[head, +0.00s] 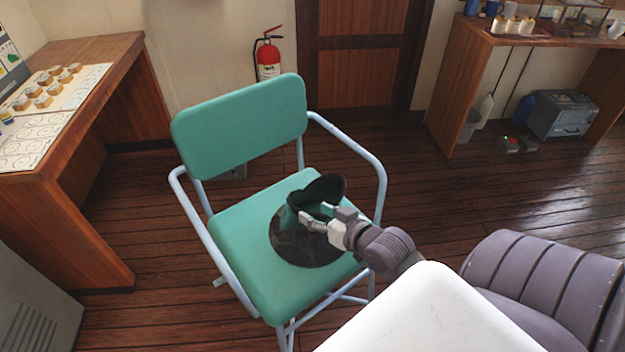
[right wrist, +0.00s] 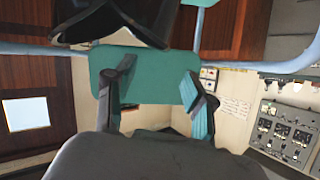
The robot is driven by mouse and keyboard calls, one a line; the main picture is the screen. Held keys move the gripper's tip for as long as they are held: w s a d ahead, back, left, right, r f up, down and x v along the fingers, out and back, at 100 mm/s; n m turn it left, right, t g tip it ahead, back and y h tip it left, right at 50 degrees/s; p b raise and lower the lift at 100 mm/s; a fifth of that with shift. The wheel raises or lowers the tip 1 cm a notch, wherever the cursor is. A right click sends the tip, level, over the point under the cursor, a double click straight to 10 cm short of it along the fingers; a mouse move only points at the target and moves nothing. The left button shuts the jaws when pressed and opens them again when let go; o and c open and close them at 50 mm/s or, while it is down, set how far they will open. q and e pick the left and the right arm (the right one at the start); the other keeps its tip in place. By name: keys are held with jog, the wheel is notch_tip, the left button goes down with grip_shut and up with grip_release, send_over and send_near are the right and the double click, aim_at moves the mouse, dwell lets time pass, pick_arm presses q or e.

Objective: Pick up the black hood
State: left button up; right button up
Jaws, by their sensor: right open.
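The black hood (head: 300,248) sits on the green seat of a chair (head: 238,225). It has a wide dark base and a raised curved rim. My right gripper (head: 316,213) is open at the hood's near right side, with its fingertips in front of the hood's upper part. I cannot tell whether they touch it. In the right wrist view the open fingers (right wrist: 155,88) stand apart, and the dark hood (right wrist: 105,22) shows at the top edge. Part of the hood is hidden behind the gripper in the head view. My left gripper is not in view.
The chair's pale blue armrests (head: 365,150) rise on both sides of the seat. A wooden desk (head: 85,190) stands at left, another desk (head: 455,80) at back right. A red fire extinguisher (head: 268,60) hangs behind the chair.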

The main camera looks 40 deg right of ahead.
aim_at(290, 203)
jog(key=x, duration=0.5)
jog(key=shift+w+f, duration=0.1)
jog(key=shift+w, duration=0.05)
jog(key=shift+f+p+x, duration=0.25)
jog(key=shift+x, duration=1.1)
jog(key=shift+f+p+x, duration=0.2)
jog(key=shift+x, duration=1.15)
jog(key=shift+s+a, duration=0.1)
jog(key=shift+s, duration=0.15)
grip_shut()
jog(key=shift+r, duration=0.15)
